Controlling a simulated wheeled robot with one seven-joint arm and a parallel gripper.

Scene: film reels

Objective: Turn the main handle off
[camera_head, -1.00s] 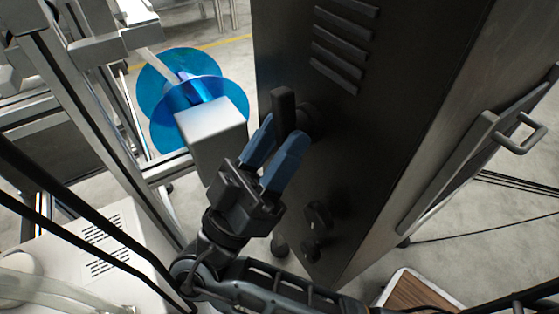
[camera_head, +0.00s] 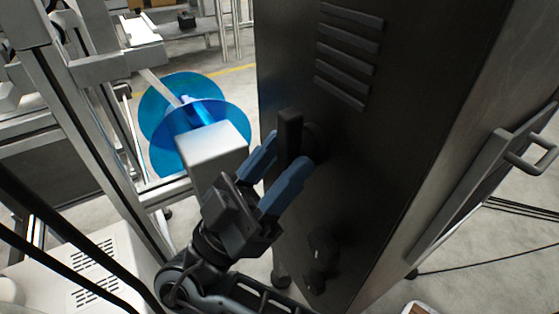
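The main handle (camera_head: 290,133) is a black bar on a round mount on the side of the dark cabinet (camera_head: 400,150). It stands about upright in the picture. My gripper (camera_head: 277,160) has its two blue fingers spread, one on each side of the handle's lower part. A gap shows between the fingers. I cannot tell whether either finger touches the handle. The round mount is partly hidden behind the handle and the right finger.
Two dark knobs (camera_head: 320,248) sit lower on the cabinet side. Louvred vents (camera_head: 348,55) are above the handle. A metal door handle (camera_head: 480,170) is at right. A blue film reel (camera_head: 200,112) and a metal frame with a grey box (camera_head: 215,148) stand close at left.

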